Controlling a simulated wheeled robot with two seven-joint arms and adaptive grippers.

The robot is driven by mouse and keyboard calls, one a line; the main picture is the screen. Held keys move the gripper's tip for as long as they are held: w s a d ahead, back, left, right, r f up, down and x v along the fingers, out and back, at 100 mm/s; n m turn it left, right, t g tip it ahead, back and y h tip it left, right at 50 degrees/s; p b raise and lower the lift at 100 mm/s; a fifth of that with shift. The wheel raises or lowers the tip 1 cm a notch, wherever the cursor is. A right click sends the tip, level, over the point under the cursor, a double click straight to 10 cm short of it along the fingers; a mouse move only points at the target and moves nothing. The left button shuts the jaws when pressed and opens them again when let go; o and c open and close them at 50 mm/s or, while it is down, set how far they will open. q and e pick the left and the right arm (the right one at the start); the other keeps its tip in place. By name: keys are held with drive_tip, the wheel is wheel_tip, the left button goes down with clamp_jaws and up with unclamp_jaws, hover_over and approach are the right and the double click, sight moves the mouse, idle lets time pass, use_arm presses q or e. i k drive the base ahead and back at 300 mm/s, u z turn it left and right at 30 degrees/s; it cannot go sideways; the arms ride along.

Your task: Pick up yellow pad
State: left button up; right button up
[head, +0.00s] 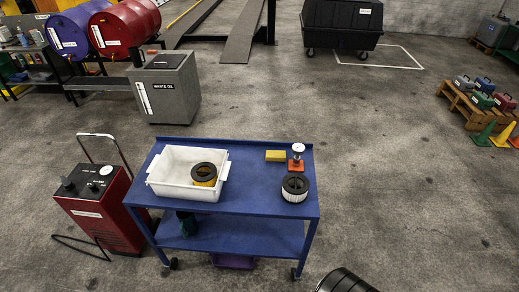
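The yellow pad (275,156) is a small flat block. It lies on the top shelf of the blue cart (255,196), toward the back right, just left of an orange-based gauge (297,157). It is fully visible, with nothing on top of it. Neither my left nor my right gripper is in view.
A white bin (172,188) holding a yellow-and-black ring filter (204,175) fills the cart top's left. A white-and-black filter (294,188) sits at right. A red machine (100,205) stands left of the cart.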

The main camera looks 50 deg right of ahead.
sight(271, 155)
drive_tip(key=z, duration=0.2)
drive_tip(key=i, duration=0.7)
drive_tip(key=z, duration=1.25)
drive_tip(key=i, duration=0.6)
drive_tip(key=z, duration=0.65)
